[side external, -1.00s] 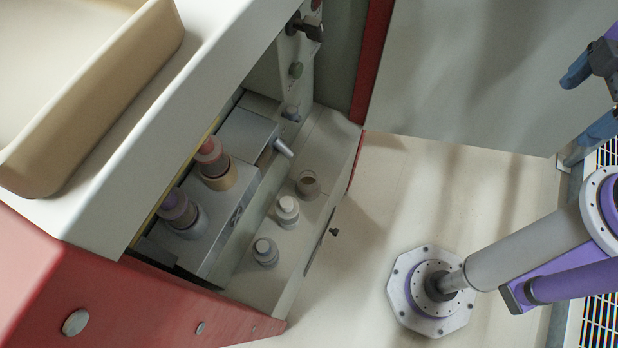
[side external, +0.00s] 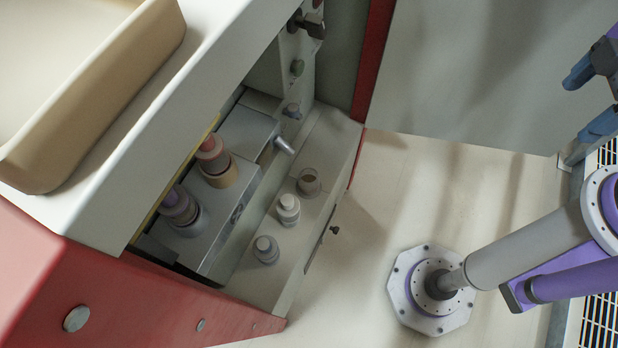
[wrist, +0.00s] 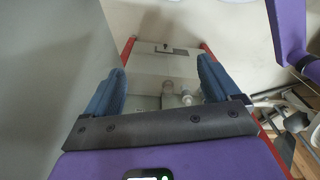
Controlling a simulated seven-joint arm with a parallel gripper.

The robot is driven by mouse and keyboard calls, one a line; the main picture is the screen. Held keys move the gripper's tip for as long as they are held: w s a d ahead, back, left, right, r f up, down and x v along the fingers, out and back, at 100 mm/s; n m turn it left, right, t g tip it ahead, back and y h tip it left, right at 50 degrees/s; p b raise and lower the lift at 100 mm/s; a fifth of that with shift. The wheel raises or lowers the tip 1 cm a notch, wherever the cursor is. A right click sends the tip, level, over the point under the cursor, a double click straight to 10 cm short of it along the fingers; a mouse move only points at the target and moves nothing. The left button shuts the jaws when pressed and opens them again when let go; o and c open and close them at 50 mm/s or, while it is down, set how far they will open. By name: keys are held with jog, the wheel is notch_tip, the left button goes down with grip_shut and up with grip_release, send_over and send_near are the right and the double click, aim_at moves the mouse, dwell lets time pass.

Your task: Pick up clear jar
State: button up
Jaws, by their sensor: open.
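A see-through jar (side external: 309,182), which looks like the clear jar, stands upright on the pale ledge at the machine's open front. It is the rearmost of a row of small containers, with a white one (side external: 288,209) and a grey one (side external: 265,249) in front of it. My gripper (side external: 570,118) is at the far upper right, well away from the jar, with its blue fingers spread and empty. In the wrist view my gripper (wrist: 160,65) is open, and small jars (wrist: 187,97) show beyond and between the fingers. Which of them is the clear jar is hard to tell there.
A grey block (side external: 228,205) holding a red-topped and a purple-topped container is left of the ledge. The machine's white top (side external: 215,50) overhangs it, with a tan tray (side external: 150,60) above. A knob (side external: 335,230) sticks out of the front panel.

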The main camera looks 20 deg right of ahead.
jog(key=w+a+f+m+t+y, duration=0.1)
jog(key=w+a+f+m, duration=0.1)
jog(key=a+f, duration=0.55)
jog(key=w+a+f+m+y, duration=0.1)
jog(key=w+a+f+m, duration=0.3)
jog(key=a, duration=0.7)
jog(key=w+a+f+n+t+y, duration=0.1)
jog(key=a+f+y, duration=0.1)
jog(key=a+f, duration=0.65)
jog(key=m+t+y, duration=0.2)
jog(key=t, duration=0.8)
send_near(316, 182)
jog(key=shift+g, duration=0.3)
jog(key=x, duration=1.2)
jog(key=shift+w+a+r, duration=0.1)
jog(key=shift+w+r, duration=0.1)
jog(key=shift+w, duration=0.2)
jog(key=c, duration=1.2)
